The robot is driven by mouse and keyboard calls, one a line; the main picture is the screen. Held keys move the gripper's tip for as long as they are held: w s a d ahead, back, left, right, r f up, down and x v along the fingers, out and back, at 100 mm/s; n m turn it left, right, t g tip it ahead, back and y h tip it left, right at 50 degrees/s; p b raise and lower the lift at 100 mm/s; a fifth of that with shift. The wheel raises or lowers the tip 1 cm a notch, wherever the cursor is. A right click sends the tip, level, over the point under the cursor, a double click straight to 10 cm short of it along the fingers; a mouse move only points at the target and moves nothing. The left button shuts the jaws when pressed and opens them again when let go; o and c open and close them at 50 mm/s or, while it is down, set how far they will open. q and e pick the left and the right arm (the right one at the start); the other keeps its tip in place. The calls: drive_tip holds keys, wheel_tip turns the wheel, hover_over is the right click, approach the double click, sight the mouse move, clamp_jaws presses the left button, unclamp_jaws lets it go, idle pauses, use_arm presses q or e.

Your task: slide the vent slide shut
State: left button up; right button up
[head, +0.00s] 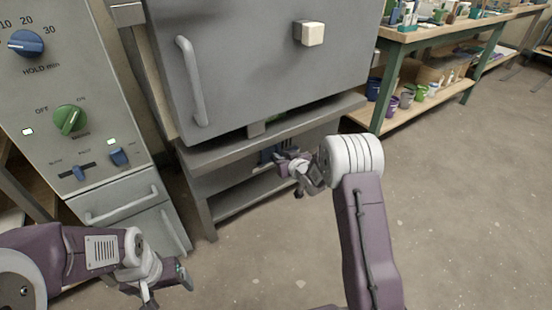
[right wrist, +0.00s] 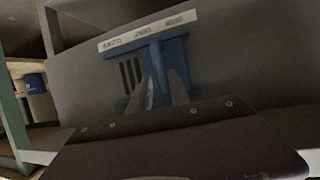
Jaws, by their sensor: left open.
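The blue vent slide (right wrist: 176,62) sits on the grey underside of the kiln (right wrist: 225,75) in the right wrist view. Dark vent slots (right wrist: 130,75) show uncovered to its left. A pale label strip (right wrist: 148,34) runs along it, its writing too blurred to read. My right gripper (right wrist: 161,78) has its two fingers at the slide, with blue showing between them; whether they press on it is unclear. In the head view, my right gripper (head: 287,165) is under the kiln, beside a small blue patch (head: 266,155). My left gripper (head: 168,290) is open and empty, low at the left.
The kiln door (head: 255,60) with its handle is above my right gripper. A control panel (head: 70,90) with dials stands at the left. The grey stand shelf (head: 255,190) is below the kiln. Workbenches with pots (head: 420,92) are at the back right. The floor at right is clear.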

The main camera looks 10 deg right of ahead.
drive_tip(key=b+x, duration=0.2)
drive_tip(key=x, duration=0.3)
drive_tip(key=shift+s, duration=0.1)
use_arm(q)
wheel_tip(320, 180, down, 3)
use_arm(e)
clamp_jaws()
idle(1.0)
use_arm(q)
drive_tip(key=shift+r, duration=0.15)
use_arm(e)
drive_tip(key=shift+d, duration=0.15)
